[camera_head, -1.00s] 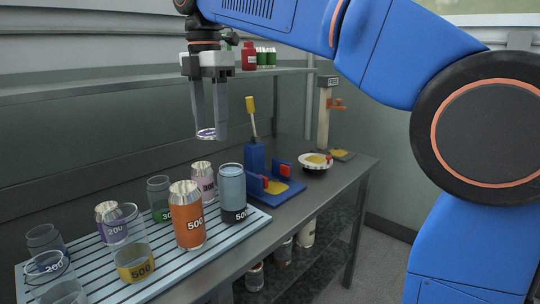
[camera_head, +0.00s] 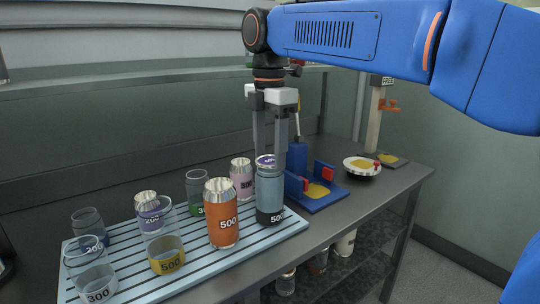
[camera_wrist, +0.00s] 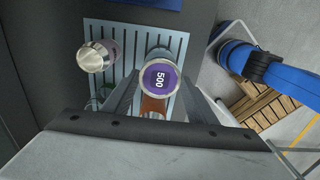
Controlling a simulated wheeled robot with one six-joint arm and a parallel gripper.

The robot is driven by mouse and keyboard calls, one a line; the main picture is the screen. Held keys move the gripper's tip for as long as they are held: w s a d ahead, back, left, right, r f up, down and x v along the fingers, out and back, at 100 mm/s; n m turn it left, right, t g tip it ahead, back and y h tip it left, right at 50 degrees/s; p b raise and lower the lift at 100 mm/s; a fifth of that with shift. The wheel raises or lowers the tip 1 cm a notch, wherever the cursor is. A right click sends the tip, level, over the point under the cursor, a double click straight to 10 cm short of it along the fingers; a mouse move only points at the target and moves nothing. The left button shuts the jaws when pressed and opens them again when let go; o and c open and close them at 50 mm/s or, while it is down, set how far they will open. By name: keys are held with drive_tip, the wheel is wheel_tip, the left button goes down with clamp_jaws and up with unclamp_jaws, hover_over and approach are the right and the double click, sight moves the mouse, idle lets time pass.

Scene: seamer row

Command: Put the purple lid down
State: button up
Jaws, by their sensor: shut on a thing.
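The purple lid (camera_wrist: 160,77), marked 500, sits between the fingers of my gripper (camera_head: 268,157), which is shut on it. In the head view the lid (camera_head: 265,161) is at the top of a tall blue-grey can (camera_head: 270,190) with a dark band marked 500. In the wrist view the lid overlaps the can's top. I cannot tell whether it touches the rim or hovers just above it. The can stands upright at the right end of the slatted tray (camera_head: 290,226).
An orange can (camera_head: 222,218) stands close left of the blue-grey can, and a pink can (camera_head: 242,178) behind it. Several cans and clear containers fill the tray's left part. A blue fixture (camera_head: 322,197) and a white dish (camera_head: 361,165) are to the right.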

sight(270, 160)
drive_tip(key=shift+f, duration=0.55)
drive_tip(key=shift+f, duration=0.25)
drive_tip(key=o, duration=1)
wheel_tip(270, 160, up, 12)
drive_tip(key=shift+r, duration=0.25)
drive_tip(key=shift+d, duration=0.1)
